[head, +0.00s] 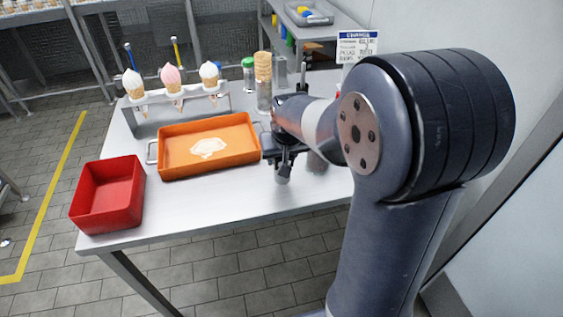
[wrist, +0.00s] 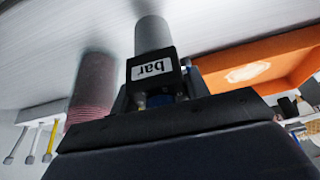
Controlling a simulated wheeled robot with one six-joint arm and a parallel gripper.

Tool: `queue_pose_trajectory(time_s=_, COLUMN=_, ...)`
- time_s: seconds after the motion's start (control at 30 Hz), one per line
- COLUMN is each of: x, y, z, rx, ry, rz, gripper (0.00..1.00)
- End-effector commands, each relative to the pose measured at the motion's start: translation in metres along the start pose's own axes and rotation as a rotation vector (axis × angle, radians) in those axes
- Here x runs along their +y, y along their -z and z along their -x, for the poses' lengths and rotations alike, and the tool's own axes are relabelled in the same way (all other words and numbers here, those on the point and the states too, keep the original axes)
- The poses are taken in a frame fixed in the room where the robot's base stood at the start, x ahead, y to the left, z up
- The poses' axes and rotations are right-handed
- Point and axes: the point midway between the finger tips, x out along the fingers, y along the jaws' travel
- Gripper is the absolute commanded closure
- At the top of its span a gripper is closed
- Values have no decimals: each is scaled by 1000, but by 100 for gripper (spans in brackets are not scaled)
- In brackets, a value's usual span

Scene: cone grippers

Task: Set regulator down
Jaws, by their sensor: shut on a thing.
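The regulator shows in the wrist view as a black block (wrist: 153,68) with a white label reading "bar", upside down, and a grey cylinder (wrist: 152,33). In the head view its grey lower end (head: 283,174) hangs below my gripper (head: 284,150). My gripper is shut on the regulator, over the white table (head: 230,197) just right of the orange tray (head: 211,172). The fingertips are mostly hidden in both views. I cannot tell whether the regulator touches the table.
A red bin (head: 107,196) stands at the table's left front corner. A rack (head: 178,106) with several ice cream cones stands behind the tray. A stack of cones (head: 263,68) is at the back. A reddish ribbed cylinder (wrist: 91,92) stands near the regulator. The front table strip is clear.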

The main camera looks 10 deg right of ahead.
Motion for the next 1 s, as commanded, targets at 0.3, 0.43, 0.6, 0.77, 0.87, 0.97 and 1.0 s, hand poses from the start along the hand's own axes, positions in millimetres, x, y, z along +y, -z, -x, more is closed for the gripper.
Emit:
queue_pose_trajectory(time_s=0.3, x=0, y=-11, z=-26, rx=0, ry=0, rz=1, gripper=85)
queue_pose_trajectory(time_s=0.43, x=0, y=-11, z=-26, rx=0, ry=0, rz=1, gripper=85)
queue_pose_trajectory(time_s=0.6, x=0, y=-13, z=-31, rx=0, ry=0, rz=1, gripper=85)
queue_pose_trajectory(time_s=0.77, x=0, y=-12, z=-29, rx=-1, ry=0, rz=1, gripper=43)
queue_pose_trajectory(time_s=0.87, x=0, y=-12, z=-29, rx=-1, ry=0, rz=1, gripper=35)
queue_pose_trajectory(time_s=0.97, x=0, y=-12, z=-29, rx=-1, ry=0, rz=0, gripper=35)
queue_pose_trajectory(time_s=1.0, x=0, y=-12, z=-29, rx=-1, ry=0, rz=0, gripper=35)
